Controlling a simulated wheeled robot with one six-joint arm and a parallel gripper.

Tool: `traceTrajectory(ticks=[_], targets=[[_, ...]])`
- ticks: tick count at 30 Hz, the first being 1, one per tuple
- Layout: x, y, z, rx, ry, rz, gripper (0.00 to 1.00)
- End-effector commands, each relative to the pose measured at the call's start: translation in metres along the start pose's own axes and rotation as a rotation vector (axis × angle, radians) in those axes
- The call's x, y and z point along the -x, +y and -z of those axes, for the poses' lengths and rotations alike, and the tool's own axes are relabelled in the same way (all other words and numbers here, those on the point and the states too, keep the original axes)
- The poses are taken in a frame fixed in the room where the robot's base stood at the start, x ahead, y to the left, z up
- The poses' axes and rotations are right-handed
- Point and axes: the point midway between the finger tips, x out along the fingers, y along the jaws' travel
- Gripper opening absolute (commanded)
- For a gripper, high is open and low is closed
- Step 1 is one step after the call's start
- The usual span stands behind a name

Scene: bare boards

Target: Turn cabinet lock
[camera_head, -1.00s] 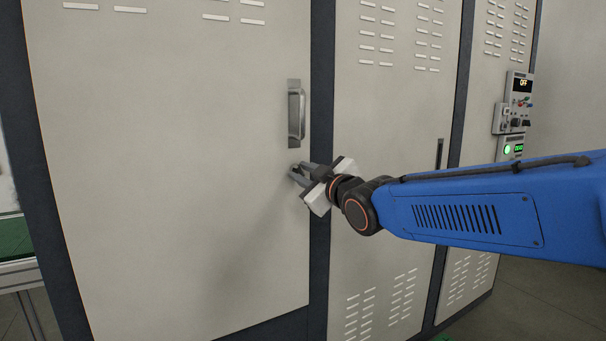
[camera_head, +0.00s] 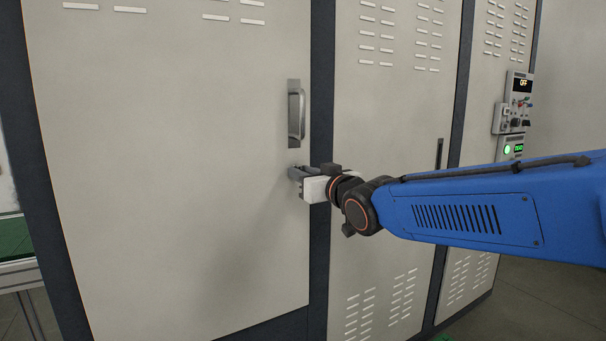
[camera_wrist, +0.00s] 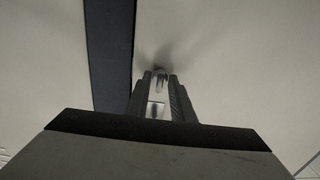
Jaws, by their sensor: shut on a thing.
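My gripper (camera_head: 296,173) is at the right edge of the large left cabinet door (camera_head: 180,150), just below its metal handle (camera_head: 296,112). In the wrist view my gripper (camera_wrist: 160,92) is shut on a small light metal piece, the cabinet lock (camera_wrist: 160,78), which sits between the two dark fingers against the pale door. In the head view the lock is hidden behind the fingers. The door is flush in its dark frame.
A dark frame post (camera_head: 320,250) runs beside the door. Vented cabinet panels (camera_head: 390,120) stand to the right, with a control box (camera_head: 518,100) further right. A table edge (camera_head: 20,270) shows at far left. The door face around my gripper is clear.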

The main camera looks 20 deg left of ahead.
Motion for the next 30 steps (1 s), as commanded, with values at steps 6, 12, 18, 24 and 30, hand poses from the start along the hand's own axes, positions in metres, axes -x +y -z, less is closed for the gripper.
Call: traceTrajectory(ticks=[6,12,18,24,30], targets=[[0.0,0.0,-0.002,-0.012,-0.003,-0.001,0.0],[0.0,0.0,-0.002,-0.012,-0.003,-0.001,0.0],[0.0,0.0,-0.001,-0.011,-0.002,0.0,0.27],[0.001,0.0,-0.001,-0.011,-0.001,0.0,0.27],[0.017,0.0,0.001,-0.01,0.001,-0.001,0.27]])
